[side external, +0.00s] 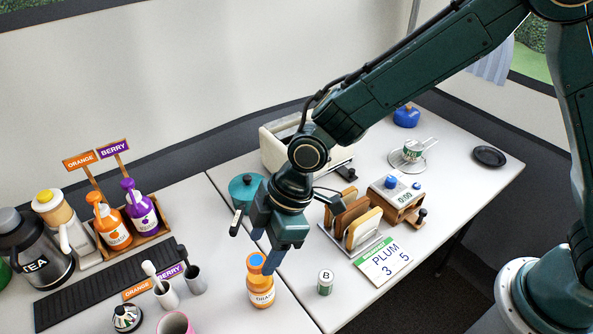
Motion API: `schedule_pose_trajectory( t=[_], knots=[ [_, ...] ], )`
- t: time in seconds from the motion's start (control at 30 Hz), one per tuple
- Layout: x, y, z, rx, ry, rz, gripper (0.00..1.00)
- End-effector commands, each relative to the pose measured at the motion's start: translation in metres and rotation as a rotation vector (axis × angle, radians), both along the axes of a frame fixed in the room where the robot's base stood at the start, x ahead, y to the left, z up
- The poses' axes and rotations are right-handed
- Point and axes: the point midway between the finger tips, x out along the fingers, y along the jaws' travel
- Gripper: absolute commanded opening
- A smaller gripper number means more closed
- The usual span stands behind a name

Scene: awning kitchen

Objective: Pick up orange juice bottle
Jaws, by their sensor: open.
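The orange juice bottle (261,291) stands upright near the front of the table. One blue finger shows close beside the bottle's cap in the picture. I cannot tell from this one view whether the fingers are around the cap or touching it. The gripper holds nothing that I can see.
A small jar marked B (325,282) stands right of the bottle. A toast rack (352,226) and a PLUM card (384,262) are to the right. Orange (111,228) and purple (140,208) pump bottles stand in a wooden caddy further left.

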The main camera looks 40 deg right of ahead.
Motion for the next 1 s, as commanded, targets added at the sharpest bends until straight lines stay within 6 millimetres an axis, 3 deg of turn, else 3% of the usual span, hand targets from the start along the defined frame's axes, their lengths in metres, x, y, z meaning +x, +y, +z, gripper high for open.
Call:
schedule_pose_trajectory(
  t=[0.5, 1.0],
  knots=[
    [0.005, 0.018, -0.042, 0.000, 0.002, -0.001, 0.58],
    [0.006, 0.018, -0.043, 0.000, 0.002, -0.001, 0.58]
  ],
)
